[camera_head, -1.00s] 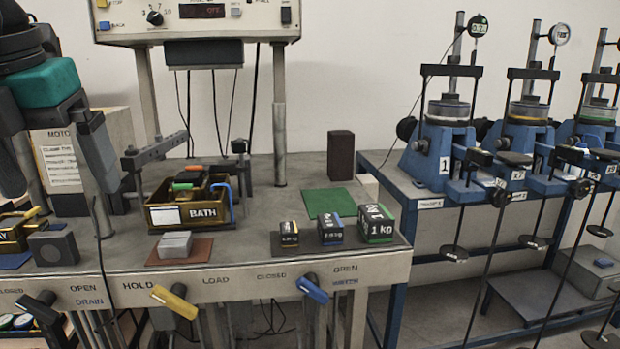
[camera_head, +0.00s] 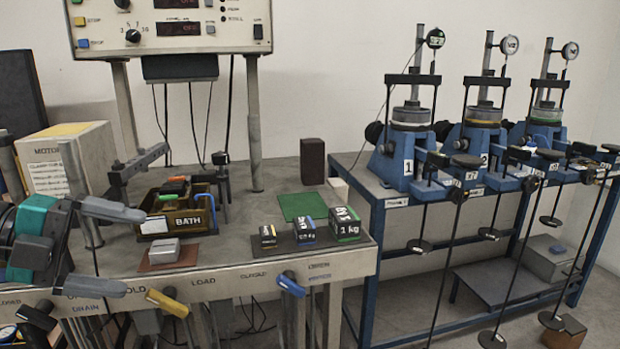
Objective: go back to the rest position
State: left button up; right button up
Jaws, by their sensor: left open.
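My left gripper (camera_head: 134,252) is at the lower left in the head view, in front of the bench's left end. Its teal and dark body (camera_head: 30,222) is at the picture's edge and its two grey fingers point right. The fingers are spread apart with nothing between them. The upper finger is left of the grey block (camera_head: 164,250) on its brown mat; the lower one shows over the bench's front edge near the yellow lever (camera_head: 167,303). My right gripper is not in view.
The bench (camera_head: 235,262) carries the brass BATH box (camera_head: 182,222), several dark weights (camera_head: 345,224), a green mat (camera_head: 302,205) and a MOTOR box (camera_head: 68,158). A blue lever (camera_head: 291,286) juts from its front. Lever frames (camera_head: 405,160) stand on a blue rack at right. Floor shows between.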

pick_arm(q)
notch_tip(320, 180, down, 18)
jog(key=a+n+t+y+p, duration=0.1)
jog(key=n+t+y+p, duration=0.4)
jog(key=n+t, duration=0.9)
jog(key=s+d+f+n+g+y+p, duration=0.1)
jog(key=s+d+f+n+g+y, duration=0.3)
jog(key=s+d+f+n+g, duration=0.5)
notch_tip(320, 180, down, 5)
jog(key=s+d+n, duration=0.2)
jog(key=n, duration=0.1)
jog(key=shift+s+d+r+n+y+p, duration=0.15)
jog(key=shift+s+n+y+p, duration=0.15)
jog(key=shift+n+y, duration=0.1)
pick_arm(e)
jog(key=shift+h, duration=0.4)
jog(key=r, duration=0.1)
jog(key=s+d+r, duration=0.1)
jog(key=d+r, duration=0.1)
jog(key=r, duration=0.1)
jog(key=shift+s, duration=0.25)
pick_arm(q)
jog(key=shift+w, duration=0.1)
jog(key=shift+c, duration=0.2)
